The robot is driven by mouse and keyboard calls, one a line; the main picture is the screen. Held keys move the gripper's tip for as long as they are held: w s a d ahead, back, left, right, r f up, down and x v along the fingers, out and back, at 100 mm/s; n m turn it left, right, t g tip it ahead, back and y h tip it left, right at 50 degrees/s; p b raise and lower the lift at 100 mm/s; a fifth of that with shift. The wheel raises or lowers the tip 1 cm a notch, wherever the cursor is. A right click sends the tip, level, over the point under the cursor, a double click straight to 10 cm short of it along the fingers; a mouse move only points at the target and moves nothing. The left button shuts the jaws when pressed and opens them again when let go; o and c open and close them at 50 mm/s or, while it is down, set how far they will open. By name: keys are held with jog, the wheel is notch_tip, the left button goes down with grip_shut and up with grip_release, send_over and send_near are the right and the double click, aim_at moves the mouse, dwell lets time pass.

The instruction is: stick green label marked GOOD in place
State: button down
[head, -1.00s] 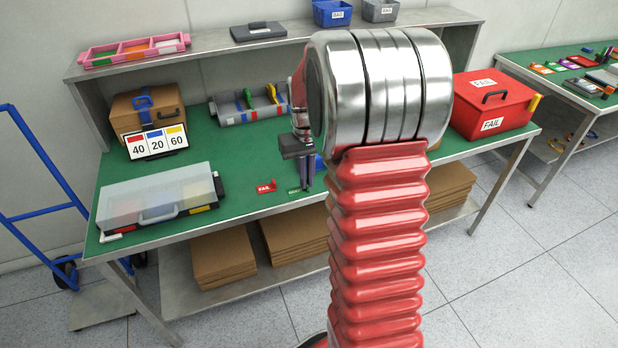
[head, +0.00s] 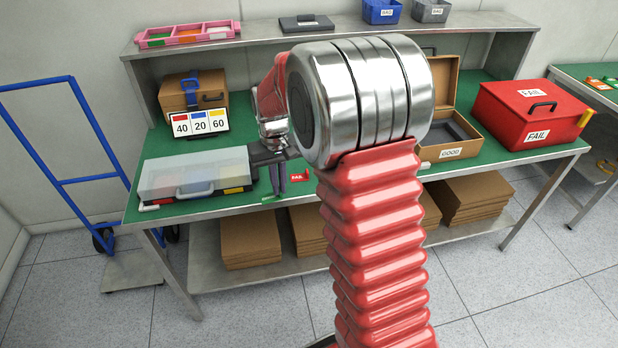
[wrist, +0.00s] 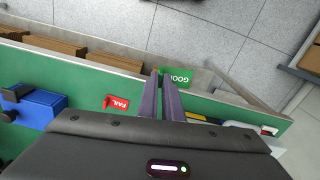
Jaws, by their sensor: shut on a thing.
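The green label marked GOOD (wrist: 178,77) is held at the tips of my gripper (wrist: 162,73), whose two dark fingers are shut on it. In the wrist view the label sticks out to the right of the fingertips, over the table's front edge. In the head view my gripper (head: 279,192) hangs just right of the clear-lidded case (head: 195,180), with the label (head: 271,199) a small green patch at its tips. A red FAIL label (head: 299,177) lies on the green table to the right; it also shows in the wrist view (wrist: 117,103).
An open cardboard box marked GOOD (head: 450,153) and a red FAIL box (head: 530,115) stand at the right. A brown case (head: 190,100) stands behind a number sign (head: 200,123). A blue object (wrist: 38,108) shows in the wrist view. My arm hides the table's middle.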

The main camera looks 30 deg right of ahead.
jog(key=a+n, duration=0.1)
jog(key=a, duration=0.6)
jog(key=shift+w+f, duration=0.4)
jog(key=shift+f, duration=0.05)
